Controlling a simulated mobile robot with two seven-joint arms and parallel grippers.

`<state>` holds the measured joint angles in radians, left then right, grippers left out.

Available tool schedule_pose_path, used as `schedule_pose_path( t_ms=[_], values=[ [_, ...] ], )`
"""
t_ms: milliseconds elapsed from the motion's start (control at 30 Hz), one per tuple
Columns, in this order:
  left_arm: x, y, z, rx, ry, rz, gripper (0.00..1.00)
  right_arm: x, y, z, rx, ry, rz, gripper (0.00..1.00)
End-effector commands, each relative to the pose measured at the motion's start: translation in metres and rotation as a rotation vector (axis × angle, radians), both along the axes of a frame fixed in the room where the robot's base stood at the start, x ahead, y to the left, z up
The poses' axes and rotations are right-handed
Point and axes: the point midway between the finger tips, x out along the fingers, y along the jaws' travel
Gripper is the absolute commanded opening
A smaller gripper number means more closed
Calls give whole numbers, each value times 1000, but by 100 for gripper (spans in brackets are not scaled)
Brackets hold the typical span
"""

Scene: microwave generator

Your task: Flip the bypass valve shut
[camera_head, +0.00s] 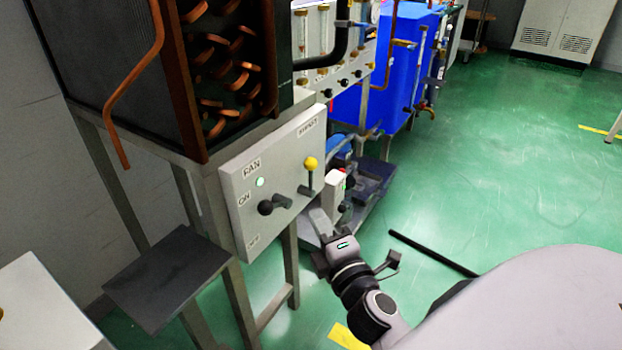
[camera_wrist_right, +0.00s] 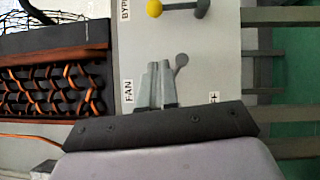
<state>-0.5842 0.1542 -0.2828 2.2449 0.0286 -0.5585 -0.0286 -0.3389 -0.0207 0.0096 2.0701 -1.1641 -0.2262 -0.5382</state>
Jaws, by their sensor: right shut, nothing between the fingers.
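The bypass valve (camera_head: 310,164) is a lever with a yellow ball on the right part of a pale control panel (camera_head: 240,190). Its ball stands above its dark pivot, under the bypass label. My left gripper is in neither view.
Copper coils (camera_head: 215,80) stand above the panel. A dark shelf (camera_head: 168,277) juts out below left. Green floor at right is mostly clear.

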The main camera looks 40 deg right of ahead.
Motion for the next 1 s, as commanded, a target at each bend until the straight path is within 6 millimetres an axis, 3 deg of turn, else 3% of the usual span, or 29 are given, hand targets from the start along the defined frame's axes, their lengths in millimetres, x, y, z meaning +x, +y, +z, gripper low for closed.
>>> schedule_pose_path(
  t_ms=[567,733,1000],
  values=[
    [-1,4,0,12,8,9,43,88,-20,7,-2,-3,0,0],
    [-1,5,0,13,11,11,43,100,-43,10,-3,0,-1,0],
    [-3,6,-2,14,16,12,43,107,-54,10,0,0,0,0]
  ],
)
